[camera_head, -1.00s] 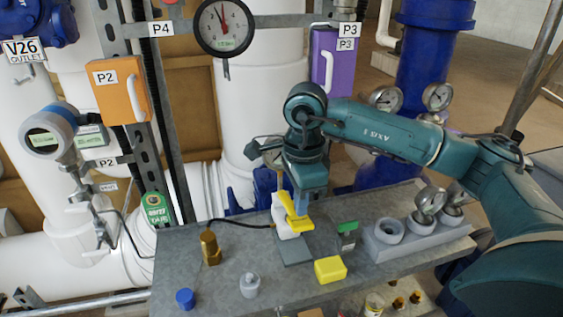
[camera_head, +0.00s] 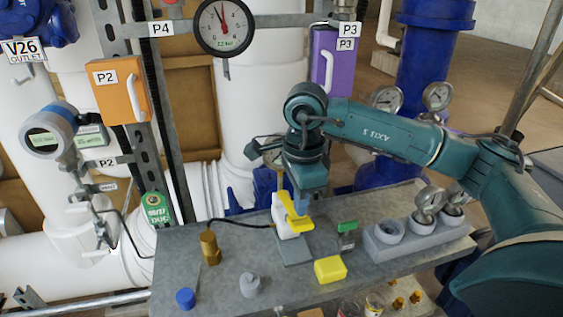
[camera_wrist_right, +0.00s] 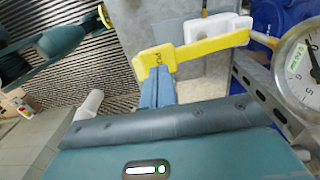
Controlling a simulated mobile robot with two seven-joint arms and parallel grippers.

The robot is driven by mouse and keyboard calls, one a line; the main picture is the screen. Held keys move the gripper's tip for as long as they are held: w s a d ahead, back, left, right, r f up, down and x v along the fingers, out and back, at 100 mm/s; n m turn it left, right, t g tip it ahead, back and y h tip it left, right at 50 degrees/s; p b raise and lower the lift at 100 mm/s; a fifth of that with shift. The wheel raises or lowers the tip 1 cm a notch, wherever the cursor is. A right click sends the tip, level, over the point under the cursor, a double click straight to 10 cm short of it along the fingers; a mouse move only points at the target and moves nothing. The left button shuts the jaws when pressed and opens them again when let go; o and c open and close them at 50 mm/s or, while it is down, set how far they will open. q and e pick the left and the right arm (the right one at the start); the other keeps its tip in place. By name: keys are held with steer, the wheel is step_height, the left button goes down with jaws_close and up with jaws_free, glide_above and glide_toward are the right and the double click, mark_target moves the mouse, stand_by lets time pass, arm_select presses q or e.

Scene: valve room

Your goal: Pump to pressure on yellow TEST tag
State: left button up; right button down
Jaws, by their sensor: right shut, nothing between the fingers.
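The hand pump is a white body (camera_head: 284,219) with a yellow lever (camera_head: 297,222) on the grey bench. My right gripper (camera_head: 300,206) is shut and empty, pointing down at the lever. In the right wrist view its closed blue fingers (camera_wrist_right: 158,84) are at the lettered end of the yellow lever (camera_wrist_right: 195,53); I cannot tell if they touch it. A small round gauge (camera_head: 271,158) is partly hidden behind my arm. In the right wrist view a dial gauge (camera_wrist_right: 303,62) is cut off at the right edge. I cannot read a TEST tag. My left gripper is out of view.
The bench (camera_head: 225,245) holds a brass fitting (camera_head: 210,247), blue cap (camera_head: 186,298), grey fitting (camera_head: 250,285), yellow block (camera_head: 330,269), green-topped piece (camera_head: 347,234) and a grey gauge holder (camera_head: 405,245). A black hose runs from the brass fitting to the pump.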

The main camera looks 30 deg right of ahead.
mark_target(300, 219)
steer(key=shift+f+b, duration=0.7)
steer(key=shift+f, duration=0.2)
steer(key=shift+f+b, duration=0.5)
steer(key=shift+f, duration=0.05)
steer(key=shift+f+b, duration=0.55)
steer(key=shift+f, duration=0.05)
steer(key=shift+f+b, duration=0.5)
steer(key=shift+f, duration=0.1)
steer(key=shift+r+p, duration=0.35)
steer(key=shift+r, duration=0.15)
step_height(300, 219, up, 4)
steer(key=p, duration=0.2)
steer(key=shift+r+p, duration=0.1)
steer(key=shift+p, duration=0.25)
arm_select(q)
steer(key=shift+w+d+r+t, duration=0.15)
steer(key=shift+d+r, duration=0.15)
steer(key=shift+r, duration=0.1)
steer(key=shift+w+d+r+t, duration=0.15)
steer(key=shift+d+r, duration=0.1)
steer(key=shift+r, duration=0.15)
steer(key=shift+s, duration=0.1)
